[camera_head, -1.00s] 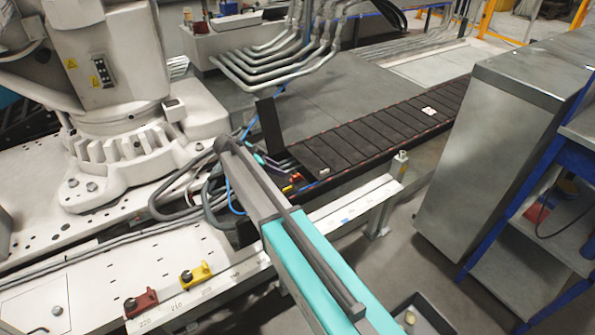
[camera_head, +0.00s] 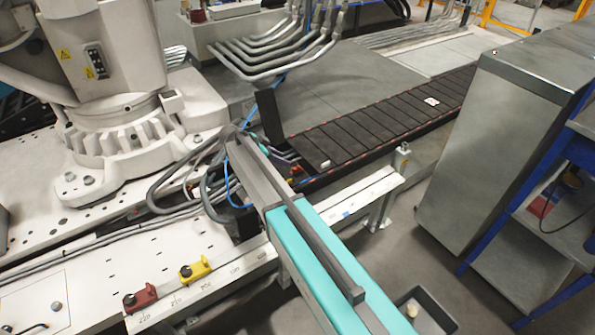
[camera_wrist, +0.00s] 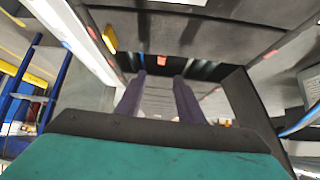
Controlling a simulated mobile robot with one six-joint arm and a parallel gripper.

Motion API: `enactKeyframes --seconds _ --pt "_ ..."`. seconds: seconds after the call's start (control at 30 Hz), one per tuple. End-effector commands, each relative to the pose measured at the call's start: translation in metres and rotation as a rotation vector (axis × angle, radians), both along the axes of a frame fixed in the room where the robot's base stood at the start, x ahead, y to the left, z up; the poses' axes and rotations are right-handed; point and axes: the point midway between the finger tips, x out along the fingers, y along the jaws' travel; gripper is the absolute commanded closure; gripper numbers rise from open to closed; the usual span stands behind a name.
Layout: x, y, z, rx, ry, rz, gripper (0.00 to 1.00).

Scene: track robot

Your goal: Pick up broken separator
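The dark cable track (camera_head: 380,125) runs from the centre to the upper right in the head view. Its near end is open, beside an upright dark plate (camera_head: 268,118). My gripper (camera_wrist: 160,76) shows two separated purple-grey fingers in the wrist view, pointing at the dark inside of the track. The gripper is open. A small reddish piece (camera_wrist: 162,60) shows just beyond the fingertips, apparently not gripped. I cannot tell which part is the broken separator. In the head view my arm hides part of the track opening.
Small white pieces lie on the track lids (camera_head: 432,101) and near its open end (camera_head: 325,163). Cables (camera_head: 205,190) loop left of the opening. Red (camera_head: 140,298) and yellow (camera_head: 195,270) blocks sit on the white rail. A metal cabinet (camera_head: 495,150) stands at right.

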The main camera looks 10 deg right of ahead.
Motion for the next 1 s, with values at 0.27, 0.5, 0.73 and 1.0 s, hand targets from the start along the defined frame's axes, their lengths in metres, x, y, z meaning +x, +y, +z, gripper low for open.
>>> enactKeyframes --seconds 0.27,0.5,0.73,1.0 --pt "0.011 -0.027 -0.030 0.000 0.001 -0.001 0.66" --pt "0.015 -0.039 -0.041 0.000 -0.001 -0.001 0.66" --pt "0.015 -0.039 -0.041 0.000 -0.001 -0.001 0.66" --pt "0.017 -0.044 -0.049 0.000 0.001 -0.002 0.66"
